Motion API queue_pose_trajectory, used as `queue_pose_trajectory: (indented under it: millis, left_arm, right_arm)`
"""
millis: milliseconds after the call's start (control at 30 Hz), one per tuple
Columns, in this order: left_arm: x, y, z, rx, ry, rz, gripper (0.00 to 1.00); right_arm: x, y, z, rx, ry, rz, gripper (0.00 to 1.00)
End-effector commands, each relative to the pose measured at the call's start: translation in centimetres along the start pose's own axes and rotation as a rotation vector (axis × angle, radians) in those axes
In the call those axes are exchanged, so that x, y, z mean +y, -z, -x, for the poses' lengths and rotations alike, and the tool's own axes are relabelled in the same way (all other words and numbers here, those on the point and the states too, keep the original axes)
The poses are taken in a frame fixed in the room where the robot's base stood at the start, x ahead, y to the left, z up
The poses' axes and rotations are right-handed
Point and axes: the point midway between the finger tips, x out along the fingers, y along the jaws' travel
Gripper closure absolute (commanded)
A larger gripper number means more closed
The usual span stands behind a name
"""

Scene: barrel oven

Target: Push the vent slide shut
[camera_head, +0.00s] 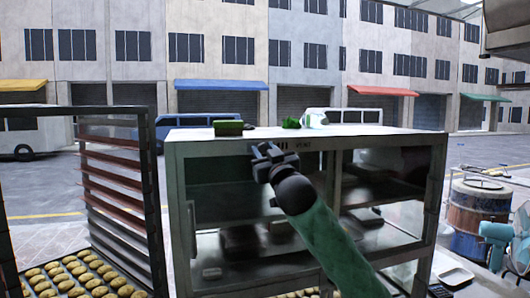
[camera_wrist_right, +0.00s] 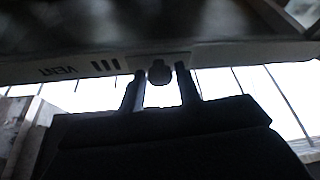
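The vent is marked by dark slots and a VENT label (camera_head: 303,147) on the front top rail of the glass-fronted cabinet (camera_head: 172,160). The label shows upside down in the right wrist view (camera_wrist_right: 57,71), beside the slots (camera_wrist_right: 105,67). A dark round slide knob (camera_wrist_right: 159,72) sits on the rail to the right of the slots there. My right gripper (camera_head: 268,152) is at the rail; in the wrist view its two fingers (camera_wrist_right: 160,84) stand on either side of the knob, with a gap showing each side. In the head view the gripper hides the knob. My left gripper is out of view.
A green box (camera_head: 228,128) and other small green items (camera_head: 292,123) lie on the cabinet top. A rack (camera_head: 120,170) with a tray of round pastries (camera_head: 85,275) stands left. A barrel (camera_head: 478,205) stands right. My right forearm crosses the cabinet front.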

Motion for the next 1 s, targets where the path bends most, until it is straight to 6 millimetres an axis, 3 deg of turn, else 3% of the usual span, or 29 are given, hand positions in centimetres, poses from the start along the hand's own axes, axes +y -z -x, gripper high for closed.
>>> queue_pose_trajectory:
  millis: [33, 167, 333, 467, 633, 933, 967, 1000]
  left_arm:
    - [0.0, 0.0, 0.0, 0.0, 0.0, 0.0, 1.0]
    - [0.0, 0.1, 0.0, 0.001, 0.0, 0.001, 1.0]
    - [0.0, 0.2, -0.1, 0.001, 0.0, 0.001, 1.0]
    - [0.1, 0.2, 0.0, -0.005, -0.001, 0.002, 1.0]
    - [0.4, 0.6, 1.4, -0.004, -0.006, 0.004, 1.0]
    - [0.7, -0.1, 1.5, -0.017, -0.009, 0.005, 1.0]
    - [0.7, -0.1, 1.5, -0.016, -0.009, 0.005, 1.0]
    - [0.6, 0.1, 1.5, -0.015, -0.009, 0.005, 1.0]
  right_arm:
    - [0.0, 0.0, 0.0, 0.0, 0.0, 0.0, 0.77]
    - [0.0, 0.0, 0.0, 0.0, 0.0, 0.0, 1.0]
    - [0.4, -0.2, 0.1, -0.001, -0.001, 0.0, 1.0]
    - [2.7, -0.7, 0.3, -0.002, -0.003, 0.0, 1.0]
    - [5.0, -1.1, 0.4, -0.001, -0.002, 0.001, 1.0]
    - [5.5, -1.0, 0.4, -0.001, -0.002, 0.001, 1.0]
    - [5.5, -1.0, 0.4, -0.001, -0.002, 0.001, 0.72]
    - [5.5, -1.0, 0.4, -0.001, -0.003, 0.001, 0.64]
